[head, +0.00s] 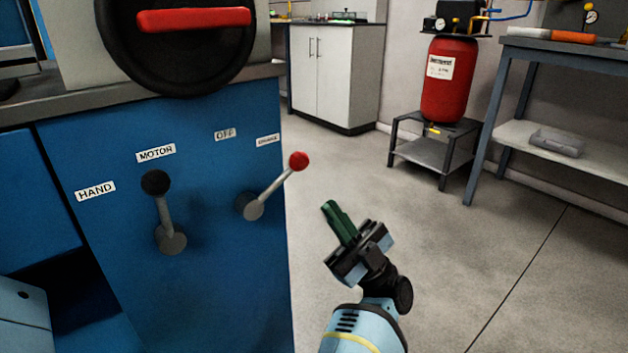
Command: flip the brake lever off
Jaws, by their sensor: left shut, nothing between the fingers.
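The lever with the red knob (299,161) is on the right part of the blue cabinet front. Its grey shaft (275,187) leans up and right from a round hub, toward a small white label (268,140) whose text is too small to read surely. A label reading OFF (225,134) is left of that one, above the hub. My left gripper (331,210) has green fingers, shut and empty. It is right of and below the red knob, apart from it, in front of the floor. My right gripper is not in view.
A lever with a black knob (156,182) stands nearly upright to the left, below the MOTOR label (155,153); a HAND label (95,191) is further left. A black wheel with a red bar (194,19) is above. Open floor (490,260) lies to the right.

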